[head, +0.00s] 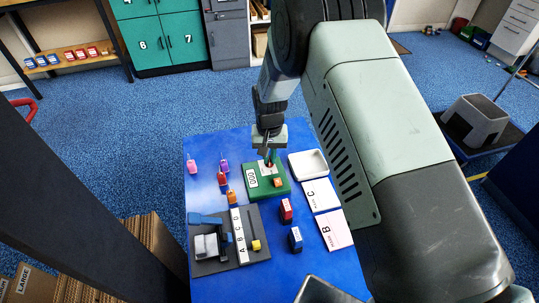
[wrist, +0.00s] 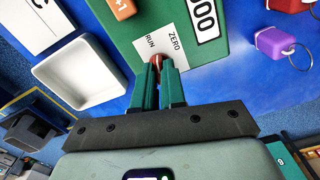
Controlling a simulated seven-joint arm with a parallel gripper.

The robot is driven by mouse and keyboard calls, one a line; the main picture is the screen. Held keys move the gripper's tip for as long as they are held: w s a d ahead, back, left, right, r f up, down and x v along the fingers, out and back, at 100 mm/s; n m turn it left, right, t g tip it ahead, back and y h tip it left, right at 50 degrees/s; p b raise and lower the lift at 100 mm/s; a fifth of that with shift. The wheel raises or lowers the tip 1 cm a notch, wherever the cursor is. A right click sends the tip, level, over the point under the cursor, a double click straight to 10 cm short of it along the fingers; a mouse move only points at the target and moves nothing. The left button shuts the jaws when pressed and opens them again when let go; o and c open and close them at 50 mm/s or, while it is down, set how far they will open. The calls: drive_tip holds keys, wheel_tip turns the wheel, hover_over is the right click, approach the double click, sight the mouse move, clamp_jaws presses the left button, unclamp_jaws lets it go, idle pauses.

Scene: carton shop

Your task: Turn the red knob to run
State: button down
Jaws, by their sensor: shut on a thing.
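The green counter box (head: 263,183) stands on the blue table. In the wrist view, its green top (wrist: 150,22) has a white plate (wrist: 180,52) printed RUN and ZERO, and a number window (wrist: 205,18) ending in 00. The red knob (wrist: 157,58) sits at the plate, between my green fingertips. My gripper (head: 269,158) comes down on the box from above and is shut on the knob; it also shows in the wrist view (wrist: 159,66). The fingers hide much of the knob, so I cannot tell which word it points to.
An orange +1 button (head: 277,182) is on the box, close to my gripper. A white tray (head: 308,163) and cards lie to the right. Tagged coloured blocks stand to the left. A dark fixture (head: 222,262) and red and blue blocks are nearer the front.

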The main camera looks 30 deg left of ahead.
drive_tip(key=shift+n, duration=1.3)
drive_tip(key=c, duration=1.2)
unclamp_jaws()
drive_tip(key=shift+r, duration=0.15)
wheel_tip(320, 180, up, 11)
drive_tip(key=shift+f, duration=0.2)
